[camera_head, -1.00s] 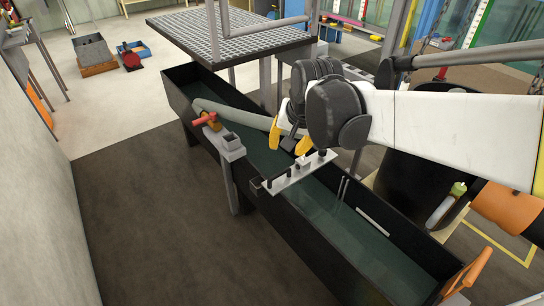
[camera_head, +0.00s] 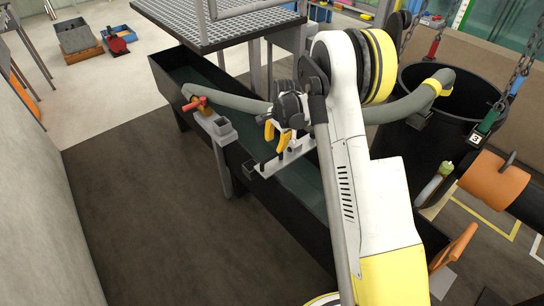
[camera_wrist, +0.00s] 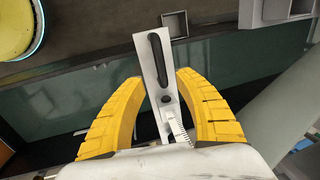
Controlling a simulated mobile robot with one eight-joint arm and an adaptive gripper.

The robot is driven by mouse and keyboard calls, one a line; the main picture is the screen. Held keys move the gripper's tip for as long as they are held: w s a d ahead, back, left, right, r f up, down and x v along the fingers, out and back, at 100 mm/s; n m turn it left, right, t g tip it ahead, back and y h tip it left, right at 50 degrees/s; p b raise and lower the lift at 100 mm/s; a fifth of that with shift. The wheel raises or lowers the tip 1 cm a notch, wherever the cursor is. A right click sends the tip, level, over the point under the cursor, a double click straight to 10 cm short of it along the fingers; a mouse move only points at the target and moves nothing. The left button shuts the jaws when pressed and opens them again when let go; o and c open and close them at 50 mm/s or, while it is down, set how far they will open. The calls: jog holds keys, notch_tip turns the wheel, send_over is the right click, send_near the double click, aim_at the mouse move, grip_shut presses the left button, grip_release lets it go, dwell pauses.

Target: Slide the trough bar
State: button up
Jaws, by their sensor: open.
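The trough bar (camera_head: 268,167) is a pale metal crosspiece lying across the long dark water trough (camera_head: 296,229). In the wrist view the bar (camera_wrist: 152,62) shows a long black slot, a dark knob and a ribbed strip. A small open square box (camera_wrist: 176,24) sits by its far end. My gripper (camera_head: 277,138) is over the bar, with its yellow fingers pointing down. In the wrist view the open fingers (camera_wrist: 163,82) stand one on each side of the bar, with gaps visible. Whether they reach down to its level is unclear. My arm hides the bar's right part.
A grey hose (camera_head: 240,103) and a red-handled valve (camera_head: 195,104) lie left of my gripper. A grating platform (camera_head: 205,22) stands over the trough's far end. A large black tub (camera_head: 425,115) with chains stands at right. Floor left of the trough is clear.

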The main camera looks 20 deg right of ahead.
aim_at(272, 156)
jog(key=f+b, duration=0.1)
jog(key=f, duration=0.2)
jog(key=w+f+b, duration=0.1)
jog(key=f, duration=0.1)
jog(key=f+b, duration=0.1)
jog(key=f, duration=0.2)
jog(key=shift+w+a+f, duration=0.3)
jog(key=shift+w, duration=0.05)
grip_shut()
